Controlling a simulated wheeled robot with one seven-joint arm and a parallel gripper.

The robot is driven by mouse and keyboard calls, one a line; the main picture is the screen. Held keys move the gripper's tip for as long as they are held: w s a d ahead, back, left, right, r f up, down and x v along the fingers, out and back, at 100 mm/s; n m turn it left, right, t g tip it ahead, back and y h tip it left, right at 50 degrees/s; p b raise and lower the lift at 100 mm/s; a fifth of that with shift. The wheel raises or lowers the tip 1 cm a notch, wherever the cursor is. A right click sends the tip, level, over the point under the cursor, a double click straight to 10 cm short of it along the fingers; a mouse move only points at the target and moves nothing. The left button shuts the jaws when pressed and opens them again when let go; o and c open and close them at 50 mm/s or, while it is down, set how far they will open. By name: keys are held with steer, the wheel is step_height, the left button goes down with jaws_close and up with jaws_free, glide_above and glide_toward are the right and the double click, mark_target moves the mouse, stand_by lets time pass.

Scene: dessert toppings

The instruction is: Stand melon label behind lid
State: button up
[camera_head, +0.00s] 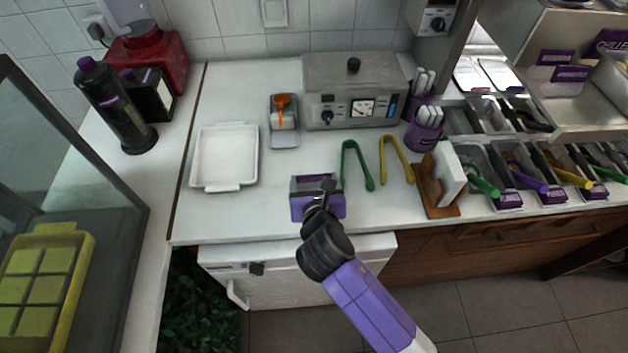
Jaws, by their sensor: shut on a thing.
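My gripper (327,187) is low over the near edge of the white counter, at a small purple box (303,207) with a dark top. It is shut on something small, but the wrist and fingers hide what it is. I cannot make out a melon label by its print. Purple label cards (554,57) stand on the rack at the right, too small to read. A steel warmer (319,88) with a black-knobbed lid (353,65) stands at the back; I cannot tell whether this is the lid meant.
A white tray (196,160) lies left. A grey holder (284,140) with an orange scoop stands behind my gripper. Green tongs (357,165), yellow tongs (398,158) and a wooden stand (430,190) with white boards are to the right. Counter between tray and box is clear.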

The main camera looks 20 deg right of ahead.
steer(key=o, duration=1.3)
steer(key=shift+s+r, duration=0.1)
steer(key=shift+r, duration=0.05)
steer(key=v, duration=1.1)
steer(key=shift+s+a+r, duration=0.15)
steer(key=shift+s, duration=0.25)
